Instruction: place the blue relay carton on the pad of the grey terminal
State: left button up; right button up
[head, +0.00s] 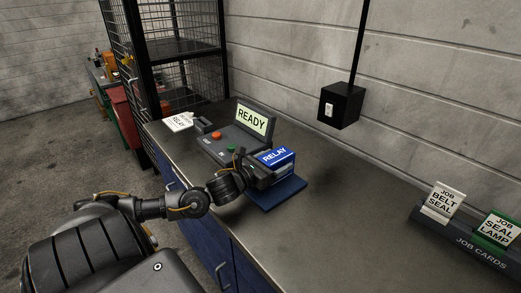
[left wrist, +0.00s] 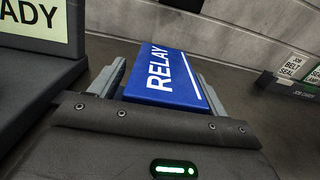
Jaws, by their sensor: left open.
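The blue relay carton (head: 275,157), lettered RELAY, stands over the dark blue pad (head: 287,193) in front of the grey terminal (head: 222,148). The terminal's screen (head: 252,118) reads READY. My left gripper (head: 266,167) is open around the carton. In the left wrist view, the carton (left wrist: 163,78) lies between the two fingers (left wrist: 160,85), with a finger on each side. The gripper hides the carton's near lower part, so its contact with the pad is hard to see. My right gripper is not in view.
A card rack (head: 465,243) with job cards stands at the right of the bench (head: 340,220). A white card (head: 178,122) lies left of the terminal. A black switch box (head: 341,105) hangs above the bench. A mesh cage (head: 180,60) stands behind left. The bench between pad and rack is clear.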

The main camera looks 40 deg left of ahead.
pick_arm(q)
jog(key=s, duration=0.7)
jog(key=s+a, duration=0.1)
jog(key=s, duration=0.2)
jog(key=shift+s+f+b, duration=0.1)
jog(key=shift+s+b, duration=0.2)
jog(key=shift+s, duration=0.55)
